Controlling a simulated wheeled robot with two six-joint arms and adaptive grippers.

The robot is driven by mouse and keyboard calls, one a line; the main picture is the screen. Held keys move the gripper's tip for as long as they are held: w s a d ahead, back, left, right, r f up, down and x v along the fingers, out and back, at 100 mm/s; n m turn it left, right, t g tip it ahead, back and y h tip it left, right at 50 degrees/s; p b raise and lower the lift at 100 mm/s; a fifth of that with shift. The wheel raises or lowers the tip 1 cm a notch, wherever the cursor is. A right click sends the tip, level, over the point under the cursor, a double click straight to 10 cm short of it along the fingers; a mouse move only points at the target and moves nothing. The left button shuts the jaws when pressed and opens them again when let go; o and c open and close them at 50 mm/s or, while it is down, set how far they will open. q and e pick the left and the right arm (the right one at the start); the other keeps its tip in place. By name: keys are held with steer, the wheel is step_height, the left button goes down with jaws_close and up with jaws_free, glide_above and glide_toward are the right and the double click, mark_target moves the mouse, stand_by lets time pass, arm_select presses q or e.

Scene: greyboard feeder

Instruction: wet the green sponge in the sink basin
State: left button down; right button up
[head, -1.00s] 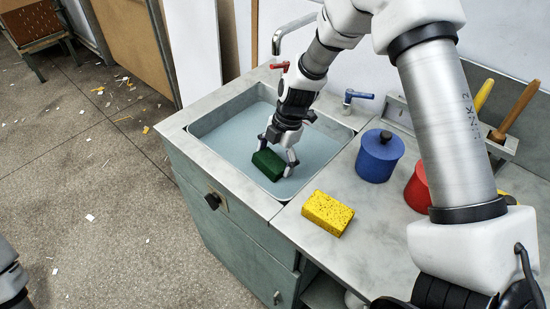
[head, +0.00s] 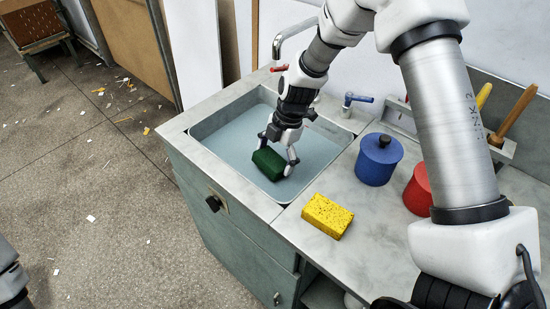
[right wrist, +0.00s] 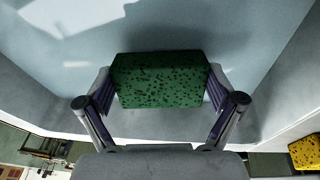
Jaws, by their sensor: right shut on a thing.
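The green sponge (head: 268,163) is held between the fingers of my right gripper (head: 277,155), inside the sink basin (head: 318,152) near its front side. In the right wrist view the sponge (right wrist: 162,80) is dark green with black pores, and both fingers press on its ends. Pale blue water shows in the basin. I cannot tell whether the sponge touches the water. My left gripper is not in view; only a bit of my left arm shows at the left edge.
A yellow sponge (head: 327,216) lies on the counter (head: 368,252) right of the basin. A blue lidded pot (head: 379,159) and a red pot (head: 418,188) stand further right. The faucet (head: 283,42) rises behind the basin, with a red handle and a blue handle (head: 357,99).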

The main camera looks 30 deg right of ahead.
steer(key=shift+r+p, duration=2.7)
steer(key=shift+r, duration=1.85)
step_height(320, 180, up, 4)
steer(key=p, duration=0.2)
steer(key=shift+p, duration=0.3)
